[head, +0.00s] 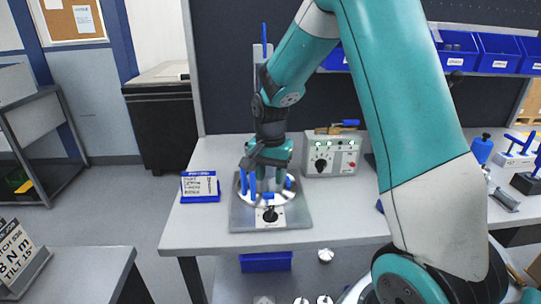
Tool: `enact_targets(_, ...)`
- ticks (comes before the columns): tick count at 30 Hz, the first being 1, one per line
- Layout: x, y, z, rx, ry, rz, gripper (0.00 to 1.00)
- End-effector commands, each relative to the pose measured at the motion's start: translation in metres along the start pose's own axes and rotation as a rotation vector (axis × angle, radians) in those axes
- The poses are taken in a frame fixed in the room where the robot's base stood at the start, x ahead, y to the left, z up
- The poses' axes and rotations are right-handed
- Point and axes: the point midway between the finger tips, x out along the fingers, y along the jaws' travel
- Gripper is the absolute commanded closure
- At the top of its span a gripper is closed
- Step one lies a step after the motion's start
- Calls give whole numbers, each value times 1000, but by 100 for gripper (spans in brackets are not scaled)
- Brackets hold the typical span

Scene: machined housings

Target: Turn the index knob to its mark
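A grey fixture plate (240,217) lies on the bench with a round silver housing (240,202) on it. A small black knob (270,215) sits on a white label at the plate's front; its pointer and mark are too small to read. My gripper (263,190) points down over the housing, behind the knob and apart from it in the picture. Its fingers are partly lost among the blue parts, so I cannot tell whether they are open or hold anything.
A grey control box (345,160) with a black dial and green lights stands behind right. A blue-framed card (200,187) stands to the left. Blue bins (497,52) hang at back right. The bench front (345,220) right of the plate is clear.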

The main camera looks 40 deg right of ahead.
Motion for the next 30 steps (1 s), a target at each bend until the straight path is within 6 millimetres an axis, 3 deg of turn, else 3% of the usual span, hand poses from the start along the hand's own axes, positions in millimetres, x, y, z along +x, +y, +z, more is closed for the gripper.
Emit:
enact_targets(3, -28, -1, -1, 0, 4, -4, 61)
enact_targets(10, -59, 0, 0, 0, 1, -1, 61)
enact_targets(30, -65, 0, 1, -3, 0, 0, 61)
